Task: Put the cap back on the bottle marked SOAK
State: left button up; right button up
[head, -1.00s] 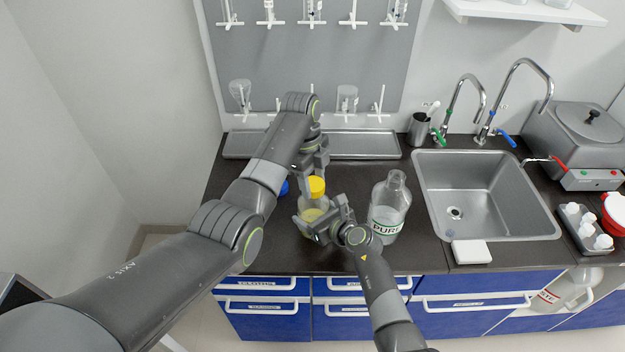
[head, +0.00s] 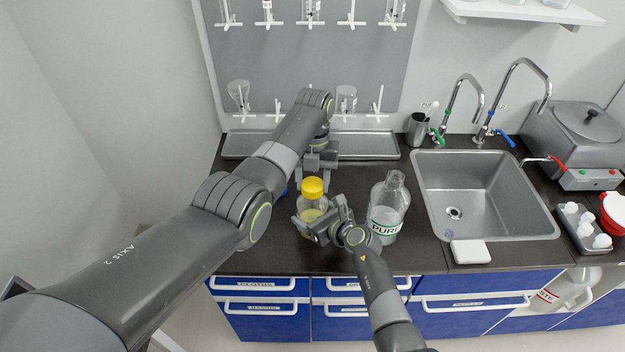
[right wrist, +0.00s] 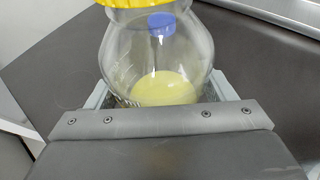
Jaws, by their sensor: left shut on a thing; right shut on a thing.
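A round glass bottle (head: 309,214) with pale yellow liquid stands on the dark counter. Its yellow cap (head: 312,187) sits at its mouth; the rim also shows at the top of the right wrist view (right wrist: 150,3). I cannot read a SOAK marking. My left gripper (head: 315,178) is shut on the yellow cap from behind and above, one finger on each side. My right gripper (head: 322,226) is shut on the bottle body, which fills the right wrist view (right wrist: 155,60). Whether the cap is fully seated cannot be told.
An uncapped bottle marked PURE (head: 388,210) stands close to the right of my right gripper. A blue object, mostly hidden by my left arm, shows through the glass (right wrist: 161,24). A sink (head: 480,190) lies further right. A metal tray (head: 365,146) lies behind.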

pick_arm(q)
jog(key=o, duration=0.9)
jog(key=shift+o, duration=0.2)
jog(key=shift+r, duration=2.25)
jog(key=shift+c, duration=0.3)
